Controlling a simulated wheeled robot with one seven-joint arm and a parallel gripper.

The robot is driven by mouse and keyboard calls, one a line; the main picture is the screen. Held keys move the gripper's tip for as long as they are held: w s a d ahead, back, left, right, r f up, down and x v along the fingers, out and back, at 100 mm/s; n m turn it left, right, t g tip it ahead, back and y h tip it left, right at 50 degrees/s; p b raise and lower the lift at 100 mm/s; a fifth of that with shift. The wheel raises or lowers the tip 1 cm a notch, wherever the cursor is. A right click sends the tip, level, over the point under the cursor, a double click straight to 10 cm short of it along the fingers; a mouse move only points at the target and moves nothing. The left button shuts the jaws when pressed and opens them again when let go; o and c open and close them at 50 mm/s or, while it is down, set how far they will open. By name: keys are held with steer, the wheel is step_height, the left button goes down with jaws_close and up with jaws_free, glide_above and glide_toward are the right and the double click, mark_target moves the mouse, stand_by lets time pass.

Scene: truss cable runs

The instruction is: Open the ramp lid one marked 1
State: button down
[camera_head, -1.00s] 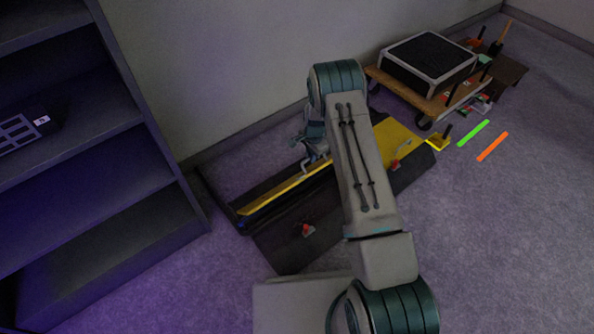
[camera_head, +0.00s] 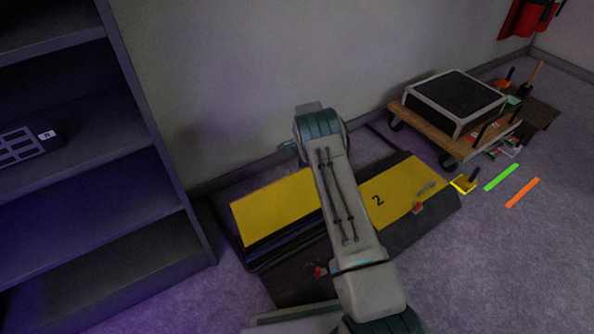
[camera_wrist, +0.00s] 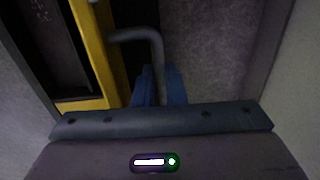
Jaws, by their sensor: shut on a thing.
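Ramp lid one (camera_head: 270,207) is the yellow panel at the left of the ramp in the head view. It stands swung up, with the dark channel (camera_head: 285,240) open in front of it; no mark 1 shows. In the wrist view, the blue fingers of my gripper (camera_wrist: 159,80) are shut on a bent grey handle (camera_wrist: 137,34) beside the lid's yellow edge (camera_wrist: 88,40). In the head view my arm hides the gripper and handle. A red latch piece (camera_head: 319,271) sits on the dark front slope.
Yellow lid 2 (camera_head: 395,195) lies flat to the right, with its own handle and red latch (camera_head: 417,208). The wall is close behind the ramp. A shelf (camera_head: 150,170) stands left, a loaded wooden dolly (camera_head: 440,123) at the back right. Carpet is free at the front right.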

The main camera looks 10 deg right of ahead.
steer(key=shift+w+a+f+b, duration=0.1)
steer(key=shift+w+a+b, duration=0.1)
steer(key=shift+w+a, duration=0.25)
steer(key=shift+w+a+f+b, duration=0.1)
steer(key=shift+w+a+b, duration=0.1)
steer(key=shift+w, duration=0.45)
steer(key=c, duration=1.6)
jaws_free()
steer(key=shift+o, duration=0.5)
steer(key=shift+w+a+f, duration=0.15)
steer(key=shift+a, duration=0.05)
steer(key=shift+d, duration=0.15)
step_height(320, 180, up, 14)
steer(key=s+p, duration=0.1)
steer(key=p, duration=0.5)
steer(key=shift+s+d+f, duration=0.15)
steer(key=shift+d+f, duration=0.05)
steer(key=shift+d, duration=0.25)
